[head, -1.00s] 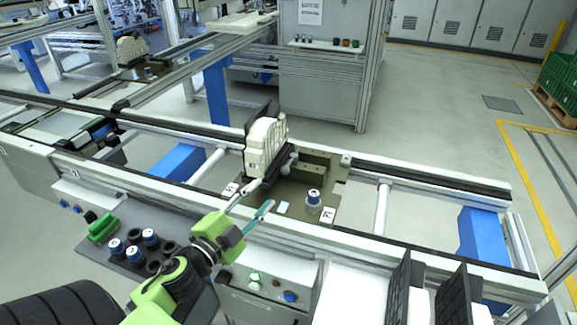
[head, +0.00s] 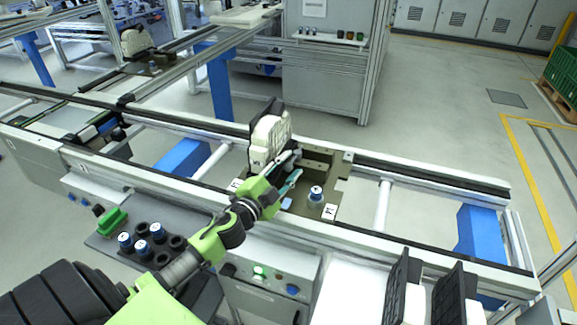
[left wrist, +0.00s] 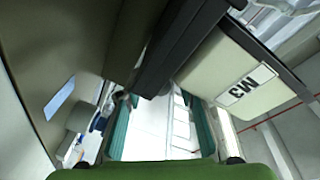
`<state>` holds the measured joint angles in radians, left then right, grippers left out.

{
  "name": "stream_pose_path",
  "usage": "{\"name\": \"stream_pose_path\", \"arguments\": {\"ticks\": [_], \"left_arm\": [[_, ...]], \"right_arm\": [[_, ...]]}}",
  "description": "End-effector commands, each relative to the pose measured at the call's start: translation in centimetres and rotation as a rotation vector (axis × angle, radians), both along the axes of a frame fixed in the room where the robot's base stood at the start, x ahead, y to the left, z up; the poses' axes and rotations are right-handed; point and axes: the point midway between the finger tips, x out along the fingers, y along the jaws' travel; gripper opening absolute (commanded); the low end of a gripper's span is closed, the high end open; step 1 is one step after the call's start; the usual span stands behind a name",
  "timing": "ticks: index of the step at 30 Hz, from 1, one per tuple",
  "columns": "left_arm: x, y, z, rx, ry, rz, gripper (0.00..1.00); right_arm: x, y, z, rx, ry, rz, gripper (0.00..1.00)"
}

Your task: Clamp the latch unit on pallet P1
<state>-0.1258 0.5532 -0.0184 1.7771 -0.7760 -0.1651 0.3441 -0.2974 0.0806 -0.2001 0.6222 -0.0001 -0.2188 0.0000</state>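The pallet (head: 336,184) is an olive plate on the near conveyor, with a small label (head: 329,212) at its front corner. The latch unit appears to be the cream block (head: 268,140) standing upright at the pallet's left, with a black part behind it. My left gripper (head: 293,166) reaches over the pallet, just right of the cream block's lower part. In the left wrist view its teal fingers (left wrist: 160,125) are well apart. A dark bar with a rounded end (left wrist: 152,82) shows beyond them, beside a cream labelled block (left wrist: 240,80). The fingertips partly hide the clamp area. My right gripper is out of view.
A blue-topped cylinder (head: 316,194) stands on the pallet, right of the gripper. A grey tray (head: 105,240) with several cylinders and a green part (head: 112,221) is at the near left. Black upright panels (head: 398,285) stand at the near right.

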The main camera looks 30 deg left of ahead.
Motion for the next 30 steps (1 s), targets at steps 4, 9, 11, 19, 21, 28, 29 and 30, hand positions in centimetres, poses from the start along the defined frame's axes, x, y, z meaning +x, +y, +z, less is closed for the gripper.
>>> {"name": "stream_pose_path", "arguments": {"ticks": [4,9,11,19,21,28,29,30], "left_arm": [[0.0,0.0,0.0,0.000,0.000,0.000,0.34],[0.0,0.0,0.0,0.000,0.000,0.000,0.11],[0.0,0.0,0.0,-0.001,0.000,0.000,0.00],[0.1,-0.3,0.0,-0.004,-0.004,0.025,0.00],[0.2,-0.5,0.1,-0.007,-0.006,0.059,0.00],[0.6,-1.6,-0.2,-0.009,-0.006,0.202,0.00],[0.7,-1.7,-0.2,-0.009,-0.005,0.221,0.00],[0.8,-1.9,-0.3,-0.009,-0.006,0.245,0.00]], "right_arm": [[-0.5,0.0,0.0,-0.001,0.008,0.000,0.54],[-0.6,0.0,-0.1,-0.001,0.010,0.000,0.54],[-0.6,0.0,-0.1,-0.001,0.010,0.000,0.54],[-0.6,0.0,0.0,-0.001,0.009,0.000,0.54],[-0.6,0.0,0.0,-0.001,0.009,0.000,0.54],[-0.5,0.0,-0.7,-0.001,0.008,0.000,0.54],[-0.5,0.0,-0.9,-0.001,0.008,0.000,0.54],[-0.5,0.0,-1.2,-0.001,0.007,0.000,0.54]]}}
